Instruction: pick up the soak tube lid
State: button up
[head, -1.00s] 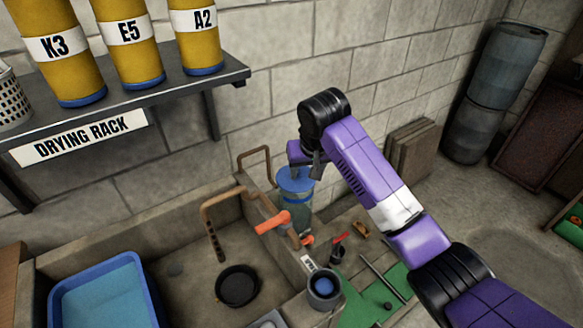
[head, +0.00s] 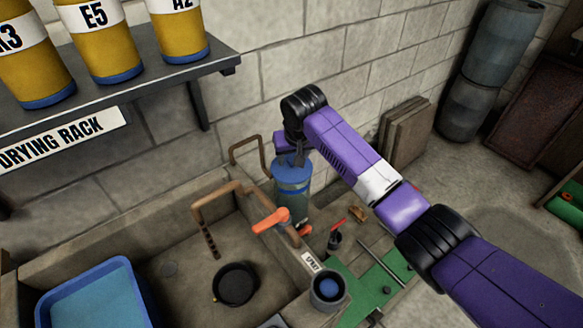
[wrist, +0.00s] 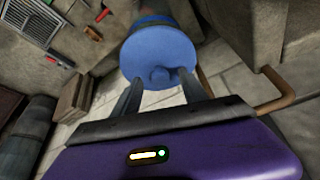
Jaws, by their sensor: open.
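The soak tube lid (head: 291,173) is a blue disc on top of the clear bluish soak tube (head: 293,210), which stands upright at the basin's back right corner. In the wrist view the lid (wrist: 158,48) shows a small round knob (wrist: 160,76) at its middle. My gripper (head: 293,158) is right above the lid, pointing down. In the wrist view my gripper (wrist: 161,77) is open, with one finger on each side of the knob. I cannot tell whether the fingers touch it.
An orange-handled tap (head: 270,221) and a copper pipe (head: 222,192) stand close by the tube. A blue tub (head: 95,262) and a black pan (head: 236,284) are in the basin. The stone wall is close behind; the drying rack shelf (head: 110,85) is upper left.

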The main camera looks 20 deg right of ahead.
jog(key=shift+w+f, duration=0.1)
jog(key=shift+f, duration=0.15)
grip_shut()
jog(key=shift+r, duration=0.1)
